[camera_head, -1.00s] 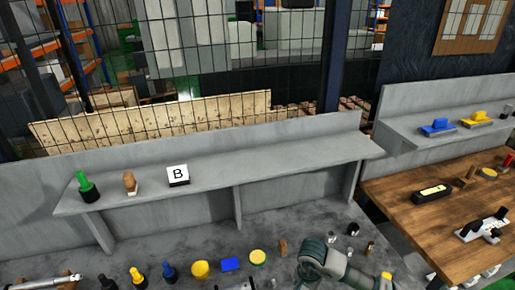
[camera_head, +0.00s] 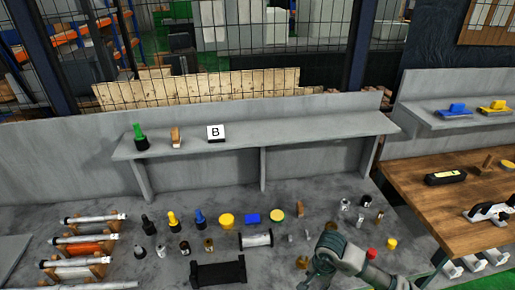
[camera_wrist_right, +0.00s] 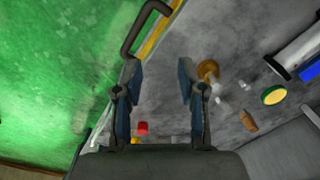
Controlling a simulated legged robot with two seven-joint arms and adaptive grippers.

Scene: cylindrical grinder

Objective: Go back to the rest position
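My right arm (camera_head: 345,258) reaches in at the lower right of the head view, over the front of the grey bench (camera_head: 325,195). Its fingers are not clearly visible there. In the right wrist view my right gripper (camera_wrist_right: 160,85) has its two fingers well apart, with nothing between them. Bench and green floor show beyond the fingers.
Several small parts and coloured-handled tools stand on the bench, with white cylinders on wooden rests (camera_head: 85,240) at left. A shelf (camera_head: 300,132) holds a "B" sign (camera_head: 216,133). A wooden table (camera_head: 410,170) stands at right. The wrist view shows a dark handle (camera_wrist_right: 140,25).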

